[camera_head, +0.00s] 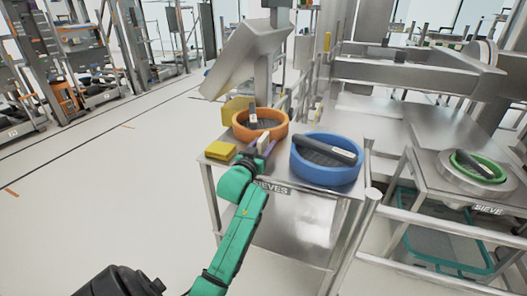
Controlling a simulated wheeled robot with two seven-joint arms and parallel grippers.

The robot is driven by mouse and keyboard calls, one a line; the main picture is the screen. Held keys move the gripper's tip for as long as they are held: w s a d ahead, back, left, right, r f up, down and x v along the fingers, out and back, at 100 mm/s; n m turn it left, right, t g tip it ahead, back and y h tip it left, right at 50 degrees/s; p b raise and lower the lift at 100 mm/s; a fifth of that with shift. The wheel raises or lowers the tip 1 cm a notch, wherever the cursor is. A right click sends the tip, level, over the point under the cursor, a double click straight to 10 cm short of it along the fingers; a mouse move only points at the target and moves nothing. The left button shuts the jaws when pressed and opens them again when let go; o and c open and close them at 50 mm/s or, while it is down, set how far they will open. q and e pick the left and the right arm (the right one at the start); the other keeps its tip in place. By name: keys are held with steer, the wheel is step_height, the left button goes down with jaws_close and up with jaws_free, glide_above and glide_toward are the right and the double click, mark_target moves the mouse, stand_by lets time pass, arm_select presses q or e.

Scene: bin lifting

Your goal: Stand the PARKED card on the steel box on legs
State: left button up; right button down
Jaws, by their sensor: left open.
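No PARKED lettering can be read here, so I cannot tell which piece is the card. A folded yellow piece (220,150) lies at the left of the steel table marked SIEVES (290,206). A yellow block (236,108) stands behind it. A steel box-like stand marked SIEVE (440,180), at the right, may be the steel box on legs. My left gripper (263,145), on a teal arm, is open at the table's front edge, between the yellow piece and the blue sieve; its fingertips are small and partly hidden. My right gripper is not in view.
A green sieve (497,172) sits on the right stand. Steel rails (430,217) run between table and stand. Floor at left is clear.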

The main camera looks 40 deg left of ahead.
arm_select(q)
steer(key=shift+w, duration=0.2)
steer(key=shift+s, duration=0.1)
steer(key=shift+c, duration=1.2)
jaws_close()
